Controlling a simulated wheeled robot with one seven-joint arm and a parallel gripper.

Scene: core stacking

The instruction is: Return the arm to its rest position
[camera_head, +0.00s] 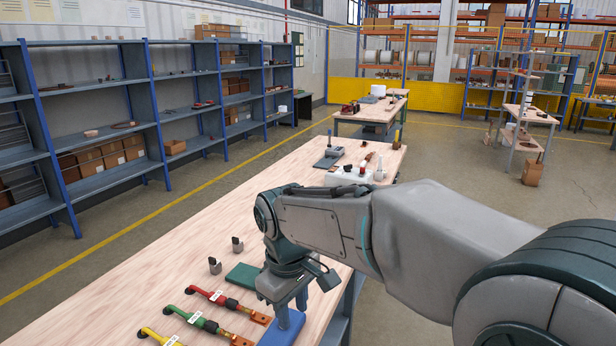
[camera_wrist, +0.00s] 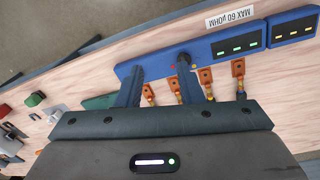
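My arm stretches over the wooden table in the head view, with my gripper (camera_head: 291,306) low over its front part. In the wrist view my gripper (camera_wrist: 160,64) has its two fingers apart, and I see nothing held between them. Beyond the fingertips lies a long blue plate (camera_wrist: 215,52), which also shows under my gripper in the head view (camera_head: 285,328). I cannot tell whether the fingertips touch it. Beside it are a dark green plate (camera_head: 243,276) and red (camera_head: 209,295), green (camera_head: 200,322) and yellow (camera_head: 155,335) labelled tools with copper ends.
Two small grey blocks (camera_head: 237,244) stand left of my gripper. A grey device (camera_head: 328,160) and a white box (camera_head: 355,180) sit at the table's far end. Blue shelving (camera_head: 150,100) lines the left wall. The table's middle (camera_head: 260,205) is mostly clear.

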